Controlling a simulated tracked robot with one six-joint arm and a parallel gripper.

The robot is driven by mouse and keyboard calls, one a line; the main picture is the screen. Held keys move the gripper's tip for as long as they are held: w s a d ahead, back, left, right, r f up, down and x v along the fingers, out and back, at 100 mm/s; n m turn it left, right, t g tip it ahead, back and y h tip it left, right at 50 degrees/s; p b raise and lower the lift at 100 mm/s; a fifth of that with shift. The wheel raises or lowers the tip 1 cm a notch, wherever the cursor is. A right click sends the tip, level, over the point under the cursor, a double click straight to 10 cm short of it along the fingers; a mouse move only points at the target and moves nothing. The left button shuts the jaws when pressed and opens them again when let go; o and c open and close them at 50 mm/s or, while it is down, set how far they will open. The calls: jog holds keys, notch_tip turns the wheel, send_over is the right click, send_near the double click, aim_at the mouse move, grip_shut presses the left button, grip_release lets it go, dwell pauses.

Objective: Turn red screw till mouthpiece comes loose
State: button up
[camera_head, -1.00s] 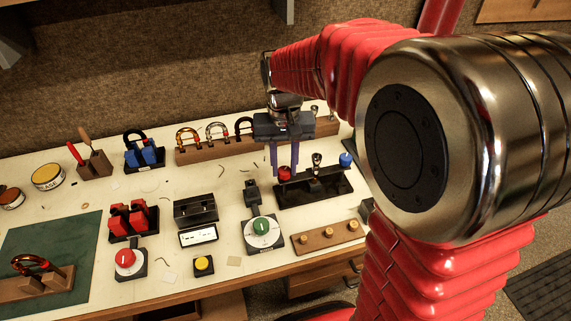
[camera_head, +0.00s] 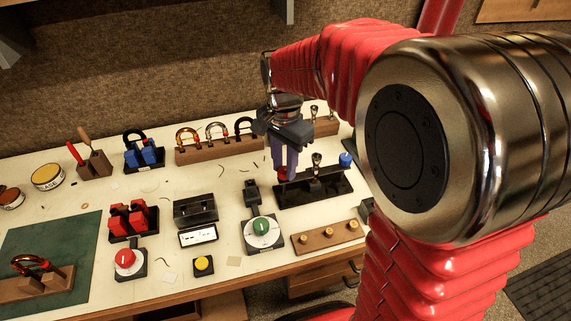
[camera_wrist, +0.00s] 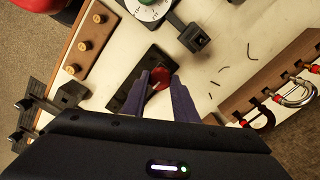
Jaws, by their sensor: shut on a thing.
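The red screw (camera_head: 283,176) is a small red knob at the left end of a long black fixture (camera_head: 325,192). A silver mouthpiece (camera_head: 316,160) stands upright in the middle of the fixture. My gripper (camera_head: 289,172) reaches down from above and is shut on the red screw, its purple-grey fingers on both sides of it. In the wrist view the red screw (camera_wrist: 160,76) sits between the fingertips of my gripper (camera_wrist: 158,82). The mouthpiece is not clearly visible there.
A blue knob (camera_head: 345,159) stands at the fixture's right end. A green dial (camera_head: 261,229) and a wooden strip with brass pegs (camera_head: 328,237) lie in front. A wooden rack (camera_head: 220,148) with curved tubes stands behind. The bench between has free room.

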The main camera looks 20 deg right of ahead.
aim_at(284, 169)
jog(key=shift+w+r, duration=0.1)
jog(key=shift+w, duration=0.05)
dwell(0.3)
jog(key=o, duration=1.1)
jog(key=shift+c, duration=0.2)
notch_tip(284, 169, up, 14)
jog(key=shift+f, duration=0.2)
